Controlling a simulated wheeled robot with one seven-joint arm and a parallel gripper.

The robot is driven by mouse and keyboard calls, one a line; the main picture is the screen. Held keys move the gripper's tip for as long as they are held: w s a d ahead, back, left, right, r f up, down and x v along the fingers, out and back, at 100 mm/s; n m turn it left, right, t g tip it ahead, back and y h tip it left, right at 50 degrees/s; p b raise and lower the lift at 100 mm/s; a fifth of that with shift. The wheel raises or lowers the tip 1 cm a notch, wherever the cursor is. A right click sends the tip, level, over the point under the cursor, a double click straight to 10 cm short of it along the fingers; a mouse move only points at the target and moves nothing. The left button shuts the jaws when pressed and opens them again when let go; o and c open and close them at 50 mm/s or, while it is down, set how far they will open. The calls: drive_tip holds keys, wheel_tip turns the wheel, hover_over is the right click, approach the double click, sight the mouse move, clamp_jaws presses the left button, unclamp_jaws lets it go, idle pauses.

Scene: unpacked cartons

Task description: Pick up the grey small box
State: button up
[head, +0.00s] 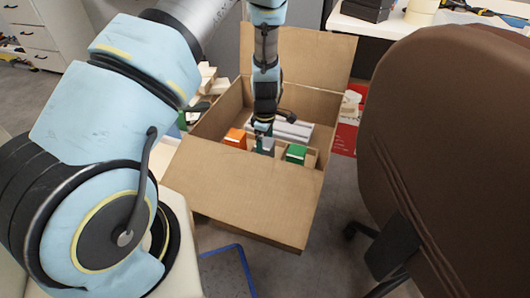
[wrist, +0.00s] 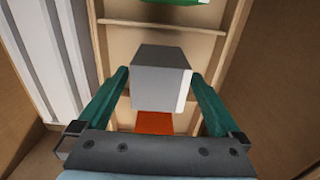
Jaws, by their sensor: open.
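The grey small box (wrist: 160,72) is large in the middle of the wrist view, between the two green fingers of my gripper (wrist: 163,85). A gap shows between each finger and the box, so my gripper is open around it. In the head view the grey box (head: 266,146) stands in a divided row inside a large cardboard carton (head: 240,180). My gripper (head: 263,128) reaches down into the carton right above it and partly hides it.
An orange box (head: 235,138) stands left of the grey box and a green box (head: 297,153) right of it, with thin dividers (wrist: 160,25) between compartments. Long pale ridged pieces (head: 293,128) lie behind. A brown chair (head: 440,130) stands close on the right.

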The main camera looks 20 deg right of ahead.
drive_tip(key=shift+f, duration=1.4)
drive_tip(key=shift+c, duration=0.4)
drive_tip(key=c, duration=1.3)
